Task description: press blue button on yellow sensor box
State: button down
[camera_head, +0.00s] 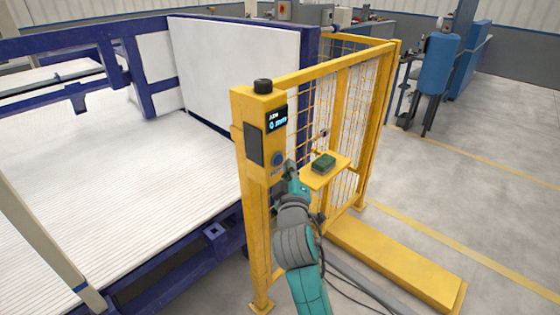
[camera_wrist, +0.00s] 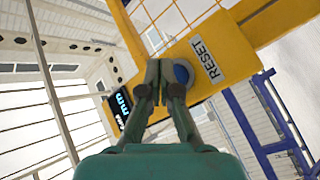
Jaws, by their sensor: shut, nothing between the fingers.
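The yellow sensor box (camera_head: 259,135) sits on top of a yellow post, with a dark display (camera_head: 277,118) reading "0 mm" on its front. The blue button (camera_head: 277,159) is low on that face. In the wrist view the blue button (camera_wrist: 183,73) shows beside a plate (camera_wrist: 209,61) marked RESET. My gripper (camera_wrist: 160,66) is shut and empty, and its fingertips overlap the button's left edge in that view. In the head view my gripper (camera_head: 288,167) is just right of the button. I cannot tell whether the fingertips touch it.
A yellow mesh fence (camera_head: 340,110) stands right of the box, with a small yellow shelf (camera_head: 318,180) holding a green block (camera_head: 323,163). A blue-framed bed of white pipes (camera_head: 120,190) lies left. A yellow floor beam (camera_head: 400,268) runs at lower right. Open floor lies farther right.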

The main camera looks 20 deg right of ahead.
jog(key=shift+w+a, duration=0.1)
jog(key=shift+w, duration=0.05)
dwell(0.6)
jog(key=shift+w+a, duration=0.15)
jog(key=shift+w, duration=0.1)
jog(key=shift+w+a, duration=0.15)
jog(key=shift+w, duration=0.15)
dwell(0.8)
dwell(0.3)
jog(key=shift+s+d, duration=0.35)
jog(key=shift+s, duration=0.35)
jog(key=shift+s+d, duration=0.4)
jog(key=shift+s, duration=0.35)
jog(key=shift+s+d, duration=0.45)
jog(key=shift+s, duration=0.25)
jog(key=shift+s+d, duration=0.4)
jog(key=shift+s, duration=0.35)
